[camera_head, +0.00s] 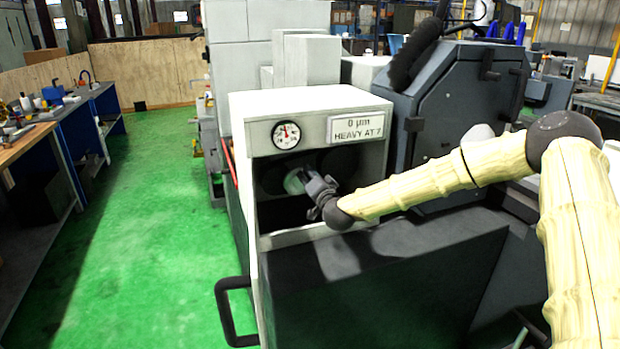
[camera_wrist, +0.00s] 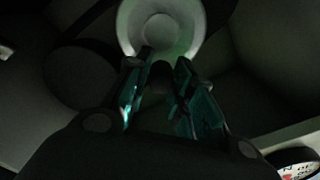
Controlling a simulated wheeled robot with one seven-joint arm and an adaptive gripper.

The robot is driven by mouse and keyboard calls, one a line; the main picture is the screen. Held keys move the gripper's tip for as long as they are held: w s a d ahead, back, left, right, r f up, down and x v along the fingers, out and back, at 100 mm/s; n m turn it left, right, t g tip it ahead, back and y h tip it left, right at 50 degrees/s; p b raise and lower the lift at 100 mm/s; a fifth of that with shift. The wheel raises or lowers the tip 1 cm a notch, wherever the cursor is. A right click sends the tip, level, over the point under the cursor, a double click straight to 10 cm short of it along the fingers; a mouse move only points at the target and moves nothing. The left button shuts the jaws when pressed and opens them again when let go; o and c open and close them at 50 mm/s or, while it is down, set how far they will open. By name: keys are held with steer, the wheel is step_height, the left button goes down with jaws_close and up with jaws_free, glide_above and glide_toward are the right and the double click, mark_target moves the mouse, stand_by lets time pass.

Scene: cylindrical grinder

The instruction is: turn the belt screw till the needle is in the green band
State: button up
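The belt screw (camera_head: 296,181) is a pale round knob inside the dark recess of the white machine housing. In the wrist view the screw's round face (camera_wrist: 160,32) lies just past my fingertips. My gripper (camera_head: 311,184) reaches into the recess from the right, close to the screw. Its two fingers (camera_wrist: 163,58) stand apart with no object seen between them; I cannot tell whether the tips touch the screw. The dial gauge (camera_head: 286,134) sits above the recess, its needle pointing nearly straight up. The green band is too small to make out. Part of the gauge (camera_wrist: 297,162) shows in the wrist view.
The recess walls and lower lip (camera_head: 300,236) surround my gripper closely. A black handle (camera_head: 230,312) juts out at lower left. Green floor (camera_head: 150,220) is clear left of the machine, before a workbench.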

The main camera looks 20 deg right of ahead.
steer(key=shift+o, duration=1.3)
steer(key=shift+s, duration=0.1)
steer(key=s, duration=1.2)
steer(key=shift+d, duration=0.25)
steer(key=shift+w, duration=0.1)
